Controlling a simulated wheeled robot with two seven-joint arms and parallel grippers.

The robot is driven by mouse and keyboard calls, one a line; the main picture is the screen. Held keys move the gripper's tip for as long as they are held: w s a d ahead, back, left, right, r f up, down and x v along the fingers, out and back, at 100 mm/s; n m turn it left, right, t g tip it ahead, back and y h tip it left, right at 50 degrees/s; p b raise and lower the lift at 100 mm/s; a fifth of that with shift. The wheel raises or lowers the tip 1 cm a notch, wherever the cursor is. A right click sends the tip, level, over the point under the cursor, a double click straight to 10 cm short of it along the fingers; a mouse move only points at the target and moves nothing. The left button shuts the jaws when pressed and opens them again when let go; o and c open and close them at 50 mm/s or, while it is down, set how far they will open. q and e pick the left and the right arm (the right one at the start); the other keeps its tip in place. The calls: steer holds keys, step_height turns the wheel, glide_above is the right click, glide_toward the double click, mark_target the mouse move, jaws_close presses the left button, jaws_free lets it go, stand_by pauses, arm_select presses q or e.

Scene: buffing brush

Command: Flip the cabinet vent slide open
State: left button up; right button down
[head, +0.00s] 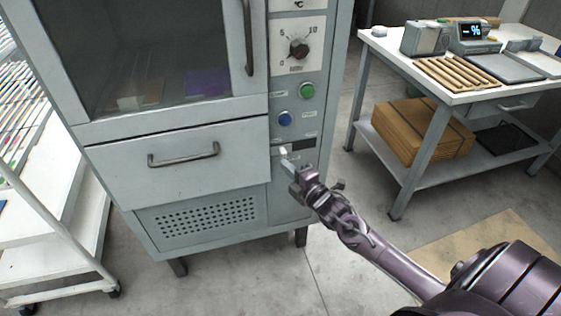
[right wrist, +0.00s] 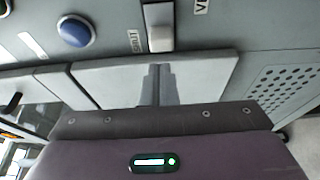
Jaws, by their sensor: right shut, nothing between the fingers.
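The vent slide is a small pale knob (head: 284,151) at the left end of a dark slot (head: 303,144) on the cabinet's right-hand control panel, below the blue button. In the right wrist view the knob (right wrist: 160,38) shows at top centre, with part of a label beside it. My right gripper (head: 287,164) is shut and empty, its fingertips just below the knob in the head view. In the right wrist view the closed fingers (right wrist: 157,72) point toward the knob. I cannot tell whether they touch it. My left gripper is not in view.
The grey cabinet (head: 110,185) has a drawer handle (head: 184,158) left of the panel. A blue button (head: 285,118), a green button (head: 307,90) and a dial (head: 299,49) sit above the slot.

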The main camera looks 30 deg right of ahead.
mark_target(297, 144)
steer(key=shift+w+a, duration=0.2)
steer(key=shift+w, duration=1.65)
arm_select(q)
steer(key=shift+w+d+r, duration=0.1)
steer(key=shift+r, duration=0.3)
arm_select(e)
steer(key=shift+d, duration=0.15)
steer(key=d, duration=0.2)
steer(key=s+d, duration=0.1)
steer(key=d, duration=0.2)
steer(key=s+d, duration=0.1)
steer(key=d, duration=0.1)
steer(key=shift+d, duration=0.5)
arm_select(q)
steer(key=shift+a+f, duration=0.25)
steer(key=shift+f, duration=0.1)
arm_select(e)
steer(key=shift+d, duration=0.1)
